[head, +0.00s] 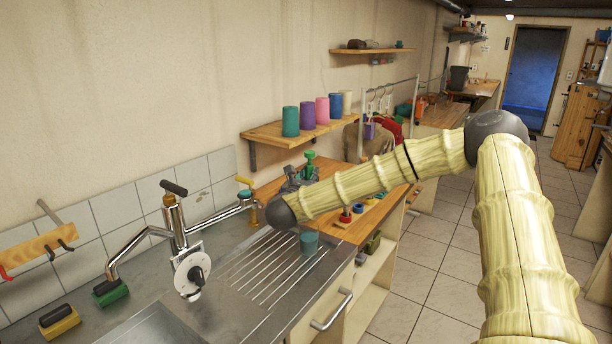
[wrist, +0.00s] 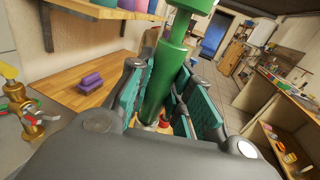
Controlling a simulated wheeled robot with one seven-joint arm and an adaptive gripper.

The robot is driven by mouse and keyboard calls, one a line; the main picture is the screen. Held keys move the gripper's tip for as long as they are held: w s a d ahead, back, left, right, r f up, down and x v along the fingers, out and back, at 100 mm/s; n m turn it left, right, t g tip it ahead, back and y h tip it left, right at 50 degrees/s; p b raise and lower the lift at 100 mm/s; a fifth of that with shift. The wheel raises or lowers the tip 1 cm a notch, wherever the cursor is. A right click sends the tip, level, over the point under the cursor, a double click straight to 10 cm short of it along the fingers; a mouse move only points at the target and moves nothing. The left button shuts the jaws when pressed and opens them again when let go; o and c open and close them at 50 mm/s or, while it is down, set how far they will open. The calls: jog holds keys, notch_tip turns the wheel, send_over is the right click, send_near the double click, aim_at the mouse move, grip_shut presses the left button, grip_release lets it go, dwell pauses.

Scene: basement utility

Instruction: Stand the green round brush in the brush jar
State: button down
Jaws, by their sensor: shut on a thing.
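The green round brush (wrist: 166,80) stands roughly upright between the teal-padded jaws of my gripper (wrist: 160,100) in the wrist view. My gripper (head: 302,176) is shut on it. In the head view the brush's green top (head: 310,156) shows above the jaws, behind my arm. A blue-teal cup (head: 309,242), which looks like the brush jar, stands at the right end of the ribbed drainboard. It is below my forearm and nearer the camera than the gripper. My arm partly covers its upper edge. The brush is apart from it.
A wall shelf (head: 268,134) holds several coloured cups. Small coloured items (head: 346,214) lie on the wooden counter. A purple block (wrist: 90,83) lies on bare wood in the wrist view.

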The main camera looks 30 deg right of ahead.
jog(key=shift+w+f, duration=0.2)
jog(key=shift+f, duration=0.7)
jog(key=shift+s+f, duration=0.15)
jog(key=shift+f, duration=1.25)
jog(key=shift+s+a+b, duration=0.1)
jog(key=shift+a+b, duration=0.05)
jog(key=shift+b, duration=0.5)
jog(key=shift+b, duration=0.7)
jog(key=shift+f+b, duration=2.15)
dwell(2.2)
